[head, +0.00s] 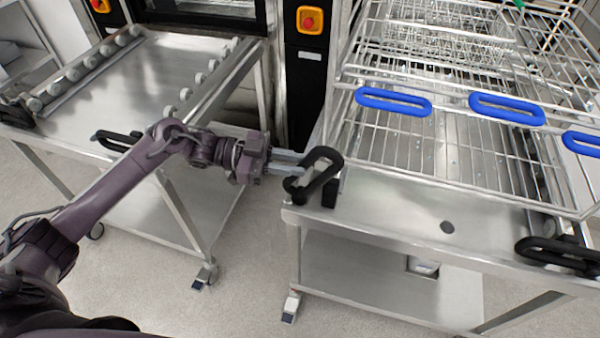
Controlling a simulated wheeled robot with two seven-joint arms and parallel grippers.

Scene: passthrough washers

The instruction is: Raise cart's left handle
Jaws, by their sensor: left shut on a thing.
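The cart (375,215) on the right is a steel trolley carrying a wire rack. Its left handle (318,184) is a black loop at the cart's front left corner, tilted up from the top edge. My left gripper (303,164) reaches in from the left and is shut on this handle; the fingertips are partly hidden by the loop. The cart's right handle (557,253) is a black loop lying low at the front right corner. My right gripper is not in view.
A second steel cart (135,85) with rollers and a black handle (118,141) stands at left, under my left arm. The wire rack (480,150) has blue grips (393,101). Machines with red buttons (309,20) stand behind. Floor (240,275) shows between the carts.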

